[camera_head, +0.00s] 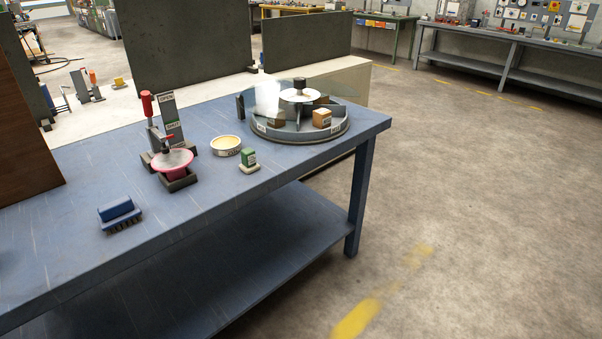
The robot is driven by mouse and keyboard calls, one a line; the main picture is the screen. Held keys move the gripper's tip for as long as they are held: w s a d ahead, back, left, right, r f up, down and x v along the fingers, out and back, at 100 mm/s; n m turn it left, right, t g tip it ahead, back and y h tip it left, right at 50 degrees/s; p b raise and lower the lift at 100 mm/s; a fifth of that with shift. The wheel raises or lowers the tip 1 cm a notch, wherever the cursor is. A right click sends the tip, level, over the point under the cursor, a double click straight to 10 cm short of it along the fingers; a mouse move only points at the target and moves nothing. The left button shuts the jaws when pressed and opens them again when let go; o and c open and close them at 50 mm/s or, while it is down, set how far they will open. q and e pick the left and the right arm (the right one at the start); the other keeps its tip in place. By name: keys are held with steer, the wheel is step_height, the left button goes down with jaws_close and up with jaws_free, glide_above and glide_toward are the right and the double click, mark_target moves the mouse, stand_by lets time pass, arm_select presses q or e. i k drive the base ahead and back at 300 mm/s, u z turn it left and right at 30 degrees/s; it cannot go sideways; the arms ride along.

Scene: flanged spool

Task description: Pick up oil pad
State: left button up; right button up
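No label is legible enough to mark the oil pad for sure. A round shallow tin with a pale yellow top (226,143) and a small label sits on the blue table. A small green block on a pale base (248,159) stands just right of and in front of it. A blue block with a dark, toothed lower edge (119,213) lies at the front left. Neither of my grippers is in view, and nothing in view is being held.
A pink flanged spool (173,165) sits in a dark fixture with a red-handled clamp (148,105). A divided round tray (320,136) holding an orange-brown block (321,117) stands at the back right. The blue table (215,199) is clear in front; a brown panel (25,120) stands left.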

mark_target(250, 164)
steer(key=z, duration=0.75)
steer(key=k, duration=1)
steer(key=z, duration=0.4)
steer(key=i, duration=1.8)
steer(key=u, duration=1.8)
steer(key=i, duration=0.8)
steer(key=u, duration=0.85)
